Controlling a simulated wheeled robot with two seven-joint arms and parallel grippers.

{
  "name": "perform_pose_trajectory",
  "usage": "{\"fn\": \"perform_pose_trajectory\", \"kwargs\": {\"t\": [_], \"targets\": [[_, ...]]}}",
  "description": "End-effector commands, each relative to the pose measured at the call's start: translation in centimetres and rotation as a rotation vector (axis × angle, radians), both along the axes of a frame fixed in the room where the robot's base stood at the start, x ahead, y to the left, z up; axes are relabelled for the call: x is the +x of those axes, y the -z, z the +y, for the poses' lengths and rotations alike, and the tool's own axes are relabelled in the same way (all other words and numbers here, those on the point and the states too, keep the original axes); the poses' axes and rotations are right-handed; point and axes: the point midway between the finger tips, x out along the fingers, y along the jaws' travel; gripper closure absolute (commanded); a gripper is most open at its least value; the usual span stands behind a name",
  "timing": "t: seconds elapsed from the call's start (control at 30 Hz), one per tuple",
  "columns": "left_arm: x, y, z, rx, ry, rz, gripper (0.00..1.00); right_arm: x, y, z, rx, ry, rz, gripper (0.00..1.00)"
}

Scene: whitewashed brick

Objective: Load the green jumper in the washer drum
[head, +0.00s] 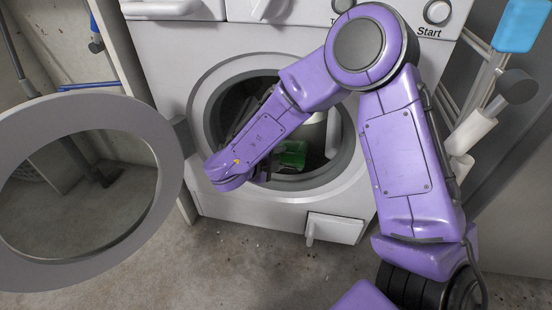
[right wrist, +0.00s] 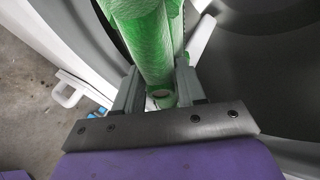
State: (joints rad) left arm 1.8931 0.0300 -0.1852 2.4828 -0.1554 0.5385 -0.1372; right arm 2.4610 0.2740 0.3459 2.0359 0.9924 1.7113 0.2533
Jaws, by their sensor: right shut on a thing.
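The white washer (head: 250,45) stands ahead with its round door (head: 168,160) swung open to the left. The green jumper (head: 292,155) shows in the drum opening (head: 345,150), partly hidden by my right arm. In the right wrist view the jumper (right wrist: 150,45) looks like a rolled, upright green bundle. My right gripper (right wrist: 157,78) is shut on it, with a grey finger on each side. The grey drum wall (right wrist: 270,70) is at the right of that view. In the head view my purple forearm hides most of the hand. My left gripper is not in view.
A small white flap (head: 335,228) sticks out low on the washer's front. A light blue item (head: 522,25) and white rolls (head: 472,132) are at the right. The open door takes up the left side. The concrete floor (head: 250,265) in front is bare.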

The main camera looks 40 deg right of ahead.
Motion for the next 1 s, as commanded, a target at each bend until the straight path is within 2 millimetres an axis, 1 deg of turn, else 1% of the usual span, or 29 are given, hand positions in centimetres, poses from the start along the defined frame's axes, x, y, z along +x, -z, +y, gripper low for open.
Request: {"fn": "perform_pose_trajectory", "kwargs": {"t": [0.03,0.1,0.37,0.47,0.57,0.6,0.7,0.8,0.9,1.0], "targets": [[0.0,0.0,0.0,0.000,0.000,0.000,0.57,0.0,-0.1,0.0,-0.001,0.000,-0.001,0.51],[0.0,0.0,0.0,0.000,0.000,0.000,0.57,0.0,-0.1,0.0,-0.001,0.000,-0.001,0.31],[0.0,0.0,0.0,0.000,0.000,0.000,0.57,0.0,0.0,0.1,0.000,0.000,0.001,0.31],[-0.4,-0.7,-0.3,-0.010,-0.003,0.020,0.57,-0.1,-0.6,0.6,-0.001,-0.002,0.000,0.31],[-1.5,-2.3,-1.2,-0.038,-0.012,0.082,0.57,-0.4,-1.6,1.9,-0.001,-0.003,0.001,0.31],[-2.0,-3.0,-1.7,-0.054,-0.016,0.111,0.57,-0.6,-2.1,2.6,-0.001,-0.004,0.001,0.31],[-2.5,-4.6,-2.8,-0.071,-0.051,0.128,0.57,-1.2,-3.6,4.9,-0.002,-0.005,0.001,0.31],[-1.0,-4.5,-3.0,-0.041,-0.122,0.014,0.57,-1.7,-4.5,6.7,-0.002,-0.003,0.000,0.31],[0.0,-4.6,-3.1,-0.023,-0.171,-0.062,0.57,-2.0,-5.1,8.0,-0.001,-0.002,0.000,0.31],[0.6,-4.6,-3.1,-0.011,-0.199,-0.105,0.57,-2.2,-5.3,8.7,-0.001,0.000,0.000,0.31]]}}
